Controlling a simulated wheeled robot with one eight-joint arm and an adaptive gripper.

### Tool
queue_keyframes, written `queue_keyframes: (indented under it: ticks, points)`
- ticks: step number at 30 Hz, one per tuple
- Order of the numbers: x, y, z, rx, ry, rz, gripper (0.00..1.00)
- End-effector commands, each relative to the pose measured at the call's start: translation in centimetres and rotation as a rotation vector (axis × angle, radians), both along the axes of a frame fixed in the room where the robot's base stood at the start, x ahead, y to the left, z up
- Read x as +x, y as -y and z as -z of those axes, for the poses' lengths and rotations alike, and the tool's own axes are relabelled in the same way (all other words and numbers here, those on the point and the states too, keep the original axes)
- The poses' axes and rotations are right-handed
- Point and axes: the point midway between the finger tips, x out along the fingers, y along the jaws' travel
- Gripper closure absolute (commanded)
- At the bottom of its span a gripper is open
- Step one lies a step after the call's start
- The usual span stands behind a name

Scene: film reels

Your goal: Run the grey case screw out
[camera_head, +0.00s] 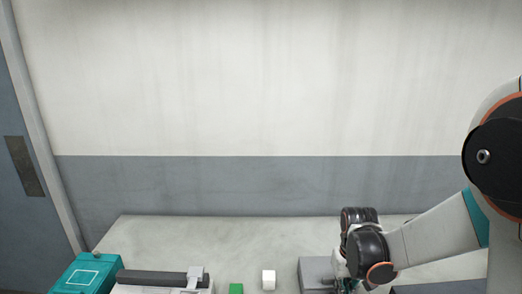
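A grey case (315,268) stands at the bottom edge of the head view, right of centre, and its lower part is cut off by the frame. No screw can be made out on it. My arm reaches in from the right, and my gripper (346,286) is low beside or over the case's right side. Only a small part of the gripper shows under the dark wrist. Its fingertips are hidden or below the frame, so whether it is open, shut or touching the case cannot be told.
The table's back strip is clear. A wall stands behind.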

Motion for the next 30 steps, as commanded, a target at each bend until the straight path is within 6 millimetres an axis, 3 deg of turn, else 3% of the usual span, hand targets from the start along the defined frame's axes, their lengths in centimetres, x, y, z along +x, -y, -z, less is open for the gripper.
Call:
queue_keyframes:
  ticks: [8,17,24,30]
  points:
    - [0.0,0.0,-3.1,0.001,0.001,-0.001,1.0]
    - [0.0,-0.1,-3.0,0.001,0.001,-0.001,1.0]
    - [0.1,-2.5,-4.1,0.001,0.001,-0.003,1.0]
    - [0.1,-2.6,-3.2,0.001,0.001,0.0,1.0]
